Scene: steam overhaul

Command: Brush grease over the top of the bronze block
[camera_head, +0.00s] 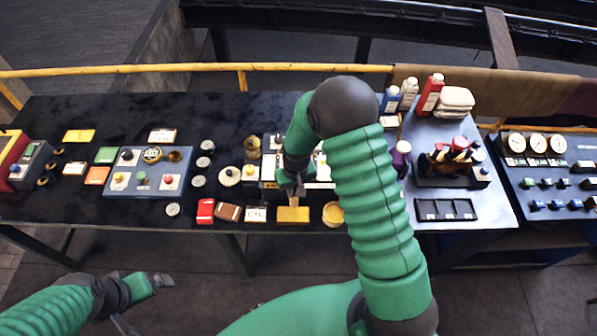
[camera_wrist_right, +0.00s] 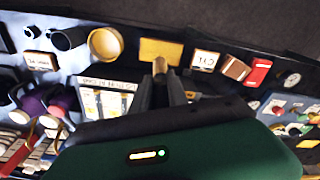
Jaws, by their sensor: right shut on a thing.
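The bronze block (camera_head: 293,215) is a flat, golden-yellow block near the front edge of the dark bench; it also shows at the top middle of the right wrist view (camera_wrist_right: 161,51). My right gripper (camera_head: 291,192) is just behind it, pointing down, shut on what looks like a brush. The brush's tan tip (camera_wrist_right: 159,66) meets the block's near edge in the right wrist view; I cannot tell whether it touches. A round tin with cream-coloured contents (camera_head: 333,213), probably the grease, stands right of the block. My left gripper (camera_head: 147,305) is open and empty, in front of the bench.
A white card (camera_head: 256,214), a brown block (camera_head: 229,212) and a red block (camera_head: 205,211) lie left of the bronze block. A black compartment tray (camera_head: 445,210) and bottles (camera_head: 430,95) are at right. My right arm hides part of the bench.

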